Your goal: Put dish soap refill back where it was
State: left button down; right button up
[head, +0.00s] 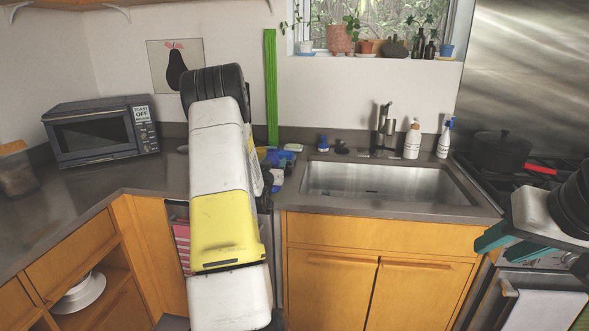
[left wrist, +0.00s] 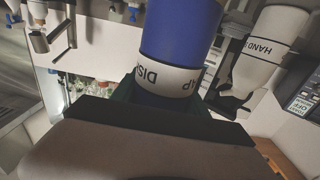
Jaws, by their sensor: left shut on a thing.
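The dish soap refill (left wrist: 180,45) shows in the left wrist view as a blue container with a white label band. My left gripper (left wrist: 178,104) is shut on it, with dark green fingers around the labelled end.
The sink (head: 385,183) lies right of my left arm. A white pump bottle (head: 411,141) and a spray bottle (head: 445,139) stand behind it by the faucet (head: 384,128).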

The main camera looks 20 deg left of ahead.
pick_arm(q)
jog(key=shift+w+a+f, duration=0.65)
jog(key=shift+w+f, duration=0.05)
jog(key=shift+w, duration=0.55)
jog(key=shift+w+a+f, duration=0.7)
jog(key=shift+w, duration=0.5)
jog(key=shift+w+a+f, duration=0.65)
jog(key=shift+w+f, duration=0.05)
jog(key=shift+w, duration=0.55)
jog(key=shift+f, duration=0.1)
jog(key=c, duration=0.6)
grip_release()
